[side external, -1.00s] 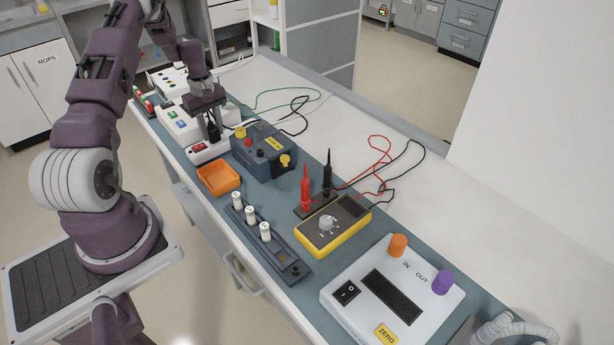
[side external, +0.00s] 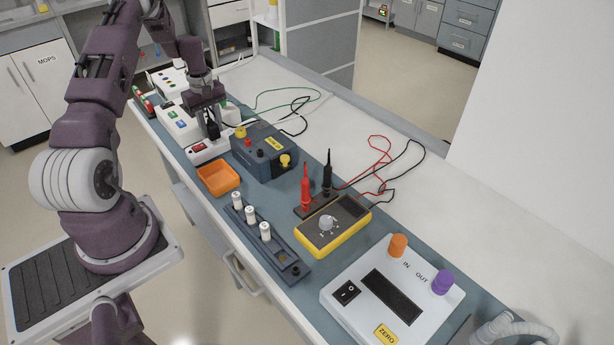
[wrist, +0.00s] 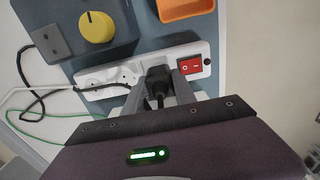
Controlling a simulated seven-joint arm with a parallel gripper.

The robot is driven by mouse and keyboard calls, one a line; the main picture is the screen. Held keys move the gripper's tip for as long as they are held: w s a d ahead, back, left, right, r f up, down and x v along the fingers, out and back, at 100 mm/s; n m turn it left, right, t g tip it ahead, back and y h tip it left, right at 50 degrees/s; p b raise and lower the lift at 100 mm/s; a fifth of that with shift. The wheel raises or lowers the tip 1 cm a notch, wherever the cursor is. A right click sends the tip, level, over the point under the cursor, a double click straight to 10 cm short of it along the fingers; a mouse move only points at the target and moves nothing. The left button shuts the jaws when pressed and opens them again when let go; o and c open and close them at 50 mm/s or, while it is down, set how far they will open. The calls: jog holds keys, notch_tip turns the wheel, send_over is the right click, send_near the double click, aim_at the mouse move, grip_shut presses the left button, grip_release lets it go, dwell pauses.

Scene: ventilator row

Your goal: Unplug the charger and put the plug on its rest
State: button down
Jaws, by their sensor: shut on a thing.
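The black plug (wrist: 157,82) is between the two fingers of my gripper (wrist: 160,88), which is shut on it. The plug is over the white socket strip (wrist: 205,50), beside its red switch (wrist: 193,68). I cannot tell whether its prongs are still in the socket. In the side view my gripper (side external: 210,122) points down at the strip (side external: 221,150), with the dark plug (side external: 213,130) below the fingers. A black cord hangs from the plug. I cannot make out the plug's rest with certainty.
A blue-grey box with yellow knobs (side external: 262,160) stands close beside the strip. An orange tray (side external: 218,180) is nearby. Black and green cables (side external: 285,105) lie behind. A yellow meter (side external: 333,226) and upright probes (side external: 305,190) stand farther along the bench.

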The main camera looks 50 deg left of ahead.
jog(key=shift+r, duration=2.05)
jog(key=w+d+r, duration=0.8)
jog(key=w, duration=0.4)
send_over(261, 125)
jog(key=shift+f, duration=3)
jog(key=shift+f, duration=1.15)
jog(key=c, duration=0.9)
grip_release()
